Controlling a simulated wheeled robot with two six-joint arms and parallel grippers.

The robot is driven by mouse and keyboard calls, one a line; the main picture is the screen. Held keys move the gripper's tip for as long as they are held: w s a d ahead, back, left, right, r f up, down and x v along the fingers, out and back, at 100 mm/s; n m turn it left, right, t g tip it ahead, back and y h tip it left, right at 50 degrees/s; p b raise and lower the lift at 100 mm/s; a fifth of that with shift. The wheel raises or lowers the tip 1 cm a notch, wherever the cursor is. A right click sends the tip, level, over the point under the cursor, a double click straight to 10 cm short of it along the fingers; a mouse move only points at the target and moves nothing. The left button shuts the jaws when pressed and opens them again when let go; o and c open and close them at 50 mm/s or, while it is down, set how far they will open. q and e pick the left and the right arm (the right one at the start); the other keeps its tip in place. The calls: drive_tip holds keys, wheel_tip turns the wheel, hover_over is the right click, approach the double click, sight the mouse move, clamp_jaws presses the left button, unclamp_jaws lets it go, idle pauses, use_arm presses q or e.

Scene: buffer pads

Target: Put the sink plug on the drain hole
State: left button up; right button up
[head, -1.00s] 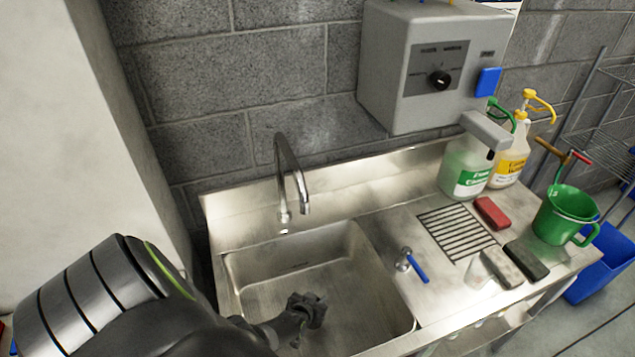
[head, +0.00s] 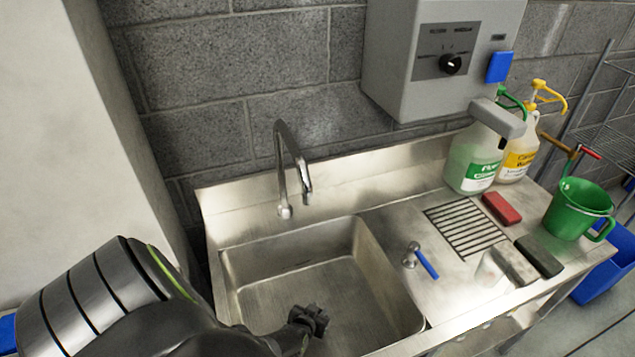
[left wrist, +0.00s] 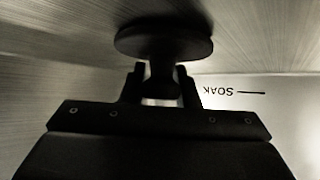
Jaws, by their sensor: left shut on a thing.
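My left gripper (head: 309,320) is low in the steel sink basin (head: 285,285), near its front. In the left wrist view the two fingers (left wrist: 163,90) are shut on the stem of the dark sink plug (left wrist: 163,40). The plug's wide round disc is beyond the fingertips. In the head view I cannot clearly tell the plug from the dark gripper. The drain hole does not show in either view. My right gripper is not in view.
A tap (head: 290,170) rises behind the basin. On the right counter are a blue-handled tool (head: 425,262), a slotted grate (head: 465,230), a red block (head: 501,208), a dark block (head: 538,256), a green bucket (head: 577,210) and two pump bottles. The basin walls surround my gripper.

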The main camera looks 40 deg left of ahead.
use_arm(q)
drive_tip(key=shift+f, duration=0.15)
drive_tip(key=o, duration=0.8)
drive_tip(key=shift+o, duration=1.4)
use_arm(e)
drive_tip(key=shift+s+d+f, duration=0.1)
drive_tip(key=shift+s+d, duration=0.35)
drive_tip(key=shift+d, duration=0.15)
use_arm(q)
drive_tip(key=shift+s+r, duration=0.1)
drive_tip(key=shift+r, duration=0.3)
drive_tip(key=p+v, duration=0.6)
drive_tip(key=v, duration=0.3)
drive_tip(key=shift+s+d+f, duration=0.1)
drive_tip(key=shift+s, duration=0.1)
drive_tip(key=shift+v, duration=1.2)
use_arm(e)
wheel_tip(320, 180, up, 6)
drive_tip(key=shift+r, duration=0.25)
